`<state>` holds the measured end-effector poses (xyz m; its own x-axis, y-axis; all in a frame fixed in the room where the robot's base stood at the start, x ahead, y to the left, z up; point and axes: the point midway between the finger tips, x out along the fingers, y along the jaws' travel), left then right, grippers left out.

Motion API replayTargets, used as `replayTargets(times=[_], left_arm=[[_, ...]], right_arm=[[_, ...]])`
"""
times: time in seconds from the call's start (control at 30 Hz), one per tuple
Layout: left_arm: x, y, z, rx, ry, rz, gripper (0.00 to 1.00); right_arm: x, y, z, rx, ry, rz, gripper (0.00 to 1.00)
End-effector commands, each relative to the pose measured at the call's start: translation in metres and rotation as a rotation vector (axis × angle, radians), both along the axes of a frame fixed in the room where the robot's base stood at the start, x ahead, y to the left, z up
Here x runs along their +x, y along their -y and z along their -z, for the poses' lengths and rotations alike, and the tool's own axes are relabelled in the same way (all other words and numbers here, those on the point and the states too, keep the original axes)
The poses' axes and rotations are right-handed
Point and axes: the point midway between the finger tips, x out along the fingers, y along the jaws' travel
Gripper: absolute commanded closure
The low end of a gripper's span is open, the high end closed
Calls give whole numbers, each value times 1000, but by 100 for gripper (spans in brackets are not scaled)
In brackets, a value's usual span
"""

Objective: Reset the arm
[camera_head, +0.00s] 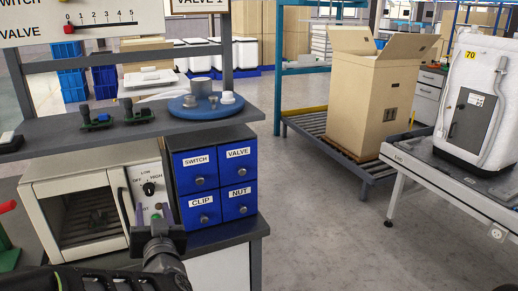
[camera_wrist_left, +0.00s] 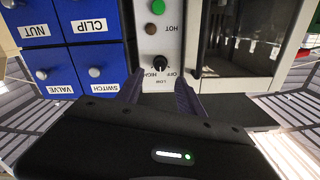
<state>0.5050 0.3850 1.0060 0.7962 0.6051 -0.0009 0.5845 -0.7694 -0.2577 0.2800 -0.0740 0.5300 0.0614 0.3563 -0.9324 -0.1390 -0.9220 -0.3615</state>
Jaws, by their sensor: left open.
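My left gripper (camera_head: 155,217) is open and empty in front of the control panel of a cream oven-like box (camera_head: 95,164). In the left wrist view my gripper (camera_wrist_left: 160,92) has its two dark fingers apart, with the panel's black knob (camera_wrist_left: 160,63) seen between them. The knob (camera_head: 149,188) is marked OFF, LOW and HIGH. A green button (camera_wrist_left: 158,7) and a brown round button (camera_wrist_left: 151,29) sit on the same panel, beside the word HOT. The wrist picture is upside down. I cannot tell whether the fingers touch the panel. My right gripper is not in view.
Blue drawers (camera_head: 213,180) labelled SWITCH, VALVE, CLIP and NUT stand right of the box. The shelf (camera_head: 165,126) above carries a round blue tray (camera_head: 206,108) and small dark parts. A cardboard box (camera_head: 372,95) and a white appliance (camera_head: 478,100) stand right. The middle floor is clear.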

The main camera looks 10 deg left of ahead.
Motion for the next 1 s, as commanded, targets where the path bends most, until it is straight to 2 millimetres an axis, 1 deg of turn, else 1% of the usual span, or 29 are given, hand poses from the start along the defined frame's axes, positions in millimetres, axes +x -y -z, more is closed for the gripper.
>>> replayTargets(times=[0.1, 0.17, 0.23, 0.27, 0.3, 0.37, 0.4, 0.47, 0.5, 0.53, 0.57, 0.6, 0.67, 0.7, 0.77, 0.8, 0.87, 0.9, 1.0], left_arm=[[1, 1, 2, -35, 17, 6, 55], [5, 7, 7, -85, 29, 33, 55], [14, 21, 15, -176, 45, 98, 55], [19, 29, 22, -227, 44, 135, 55], [27, 43, 40, -292, 19, 183, 55], [35, 65, 70, -388, -36, 248, 55], [39, 81, 94, -454, -84, 287, 55], [39, 107, 133, -552, -172, 340, 55], [36, 125, 161, -617, -240, 370, 55], [31, 139, 181, -665, -293, 388, 55], [25, 152, 202, -711, -348, 403, 55], [15, 169, 229, -767, -423, 419, 55], [-6, 195, 267, -846, -541, 437, 55], [-23, 211, 291, -894, -622, 444, 55], [-52, 233, 325, -956, -745, 450, 55], [-74, 248, 345, -991, -827, 453, 55], [-108, 266, 371, -1030, -945, 456, 55], [-130, 276, 385, -1048, -1017, 458, 55], [-177, 295, 412, -1067, -1160, 470, 55]], right_arm=[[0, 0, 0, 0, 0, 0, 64], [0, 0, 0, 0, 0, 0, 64], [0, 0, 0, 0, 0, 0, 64], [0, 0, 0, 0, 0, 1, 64], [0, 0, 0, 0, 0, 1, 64], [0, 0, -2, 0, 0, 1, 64], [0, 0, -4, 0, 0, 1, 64], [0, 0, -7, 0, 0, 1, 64], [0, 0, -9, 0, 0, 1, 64], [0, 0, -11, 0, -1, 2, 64], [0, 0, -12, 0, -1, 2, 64], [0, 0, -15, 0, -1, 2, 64], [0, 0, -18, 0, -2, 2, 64], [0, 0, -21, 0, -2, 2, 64], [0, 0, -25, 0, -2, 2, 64], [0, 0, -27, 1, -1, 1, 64], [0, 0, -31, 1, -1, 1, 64], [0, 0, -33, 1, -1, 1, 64], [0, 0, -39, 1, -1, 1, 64]])
